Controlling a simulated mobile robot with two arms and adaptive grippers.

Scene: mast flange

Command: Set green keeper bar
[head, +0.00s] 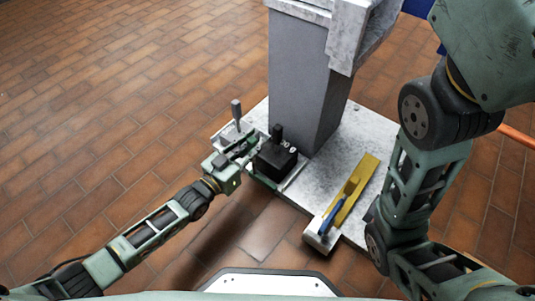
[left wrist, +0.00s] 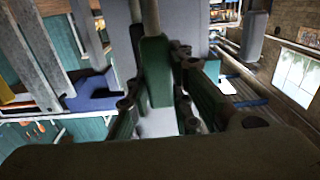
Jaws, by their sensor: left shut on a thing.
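My left gripper (head: 243,148) is at the left side of a black block (head: 277,160) marked "30", over the left end of the pale metal base plate. In the left wrist view its fingers (left wrist: 158,85) are shut on a dark green piece (left wrist: 155,62), which looks like the green keeper bar, with a grey post rising from it. In the head view the gripper hides most of that piece. A green strip (head: 262,183) shows along the block's lower front edge; I cannot tell whether it is the same part. My right gripper is out of view.
A grey column (head: 310,85) rises from the metal plate (head: 318,172) just behind the block. A grey upright handle (head: 236,110) stands left of it. A yellow bar (head: 355,187) and a blue-handled piece (head: 331,215) lie at the right. The tiled floor at left is clear.

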